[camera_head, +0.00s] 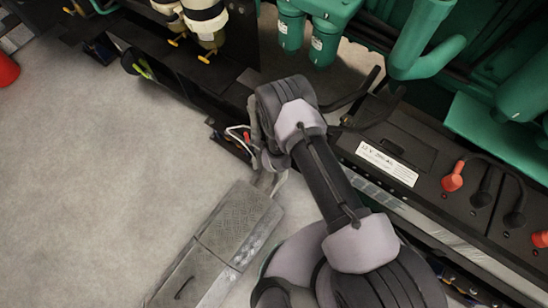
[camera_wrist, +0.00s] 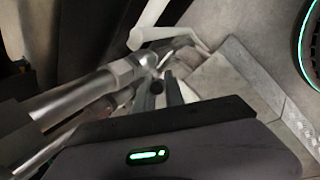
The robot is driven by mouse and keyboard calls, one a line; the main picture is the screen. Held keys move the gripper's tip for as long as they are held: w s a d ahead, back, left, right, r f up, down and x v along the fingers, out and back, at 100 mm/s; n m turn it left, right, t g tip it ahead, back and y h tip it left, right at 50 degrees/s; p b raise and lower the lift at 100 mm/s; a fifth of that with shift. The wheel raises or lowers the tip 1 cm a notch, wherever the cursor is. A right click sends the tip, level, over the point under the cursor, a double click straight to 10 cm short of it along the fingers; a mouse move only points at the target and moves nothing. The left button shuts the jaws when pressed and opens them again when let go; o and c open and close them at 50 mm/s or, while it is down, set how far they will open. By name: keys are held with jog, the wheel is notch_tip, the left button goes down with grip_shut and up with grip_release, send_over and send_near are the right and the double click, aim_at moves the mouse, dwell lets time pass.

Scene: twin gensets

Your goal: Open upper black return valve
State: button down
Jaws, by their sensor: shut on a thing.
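In the wrist view, the tips of my gripper (camera_wrist: 163,88) are closed around a small dark piece (camera_wrist: 156,86) at the end of metal pipework (camera_wrist: 82,95). It looks like the black return valve's handle, but most of it is hidden and its angle cannot be told. In the head view, my gripper (camera_head: 268,158) is low beside the genset's lower edge, partly covered by my wrist. A small red handle (camera_head: 247,137) and pale bent pieces show just left of it. The black valve itself is hidden there behind my arm.
Yellow-handled valves (camera_head: 178,41) hang at upper left. A black battery box with a red terminal cap (camera_head: 453,180) stands at right. Green engine parts (camera_head: 420,45) are above. The floor at left is clear.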

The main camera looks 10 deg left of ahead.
jog(key=shift+a, duration=0.1)
dwell(0.5)
jog(key=c, duration=1.4)
grip_release()
jog(key=shift+w, duration=0.1)
